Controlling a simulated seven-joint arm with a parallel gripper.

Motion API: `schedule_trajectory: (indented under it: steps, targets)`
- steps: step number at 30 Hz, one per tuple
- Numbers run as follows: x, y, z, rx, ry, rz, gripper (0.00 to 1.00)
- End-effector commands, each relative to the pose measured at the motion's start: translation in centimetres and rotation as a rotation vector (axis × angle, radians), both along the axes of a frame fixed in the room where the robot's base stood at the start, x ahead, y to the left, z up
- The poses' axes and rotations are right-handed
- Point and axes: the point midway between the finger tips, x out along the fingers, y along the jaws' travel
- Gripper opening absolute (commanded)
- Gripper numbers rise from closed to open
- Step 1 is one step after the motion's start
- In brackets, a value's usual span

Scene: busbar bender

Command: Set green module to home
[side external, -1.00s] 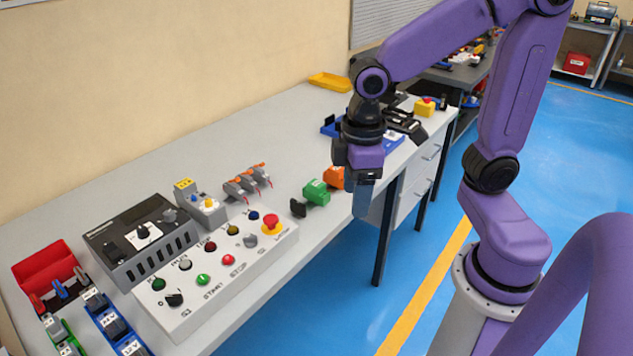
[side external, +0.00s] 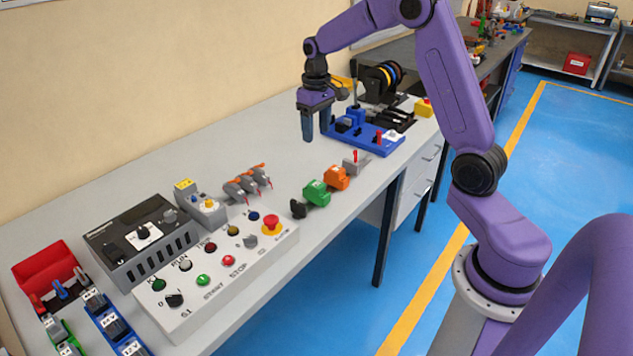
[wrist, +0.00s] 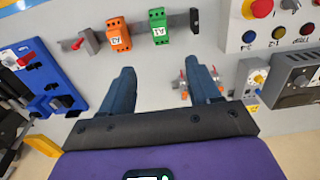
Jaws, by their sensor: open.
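The green module (side external: 316,193) sits near the front edge of the bench, between an orange module (side external: 337,178) and a small black piece (side external: 298,208). In the wrist view the green module (wrist: 158,27) carries a white label and stands in a row with the orange module (wrist: 118,34). My gripper (side external: 316,128) is high over the bench, behind the green module and left of the blue fixture. In the wrist view my gripper (wrist: 158,68) is open, with nothing between its fingers. The green module shows beyond the fingertips, apart from them.
A blue fixture (side external: 385,147) stands behind the row; a grey piece with a red lever (side external: 356,162) is at the row's far end. A control panel (side external: 222,272) with an emergency stop (side external: 272,224) and orange-levered grey connectors (side external: 247,183) lie nearer.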

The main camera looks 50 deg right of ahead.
Motion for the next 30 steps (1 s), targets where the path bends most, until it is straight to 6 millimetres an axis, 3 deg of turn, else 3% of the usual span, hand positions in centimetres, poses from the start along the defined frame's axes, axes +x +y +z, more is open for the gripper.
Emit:
schedule_trajectory:
  steps: [8, 24, 30]
  targets:
    - [0.0, -0.2, -2.9, 0.000, 0.005, -0.003, 0.62]
    - [-0.1, -0.1, -13.0, 0.000, 0.005, -0.003, 0.62]
    - [0.0, -0.1, -15.9, 0.000, 0.003, -0.003, 0.62]
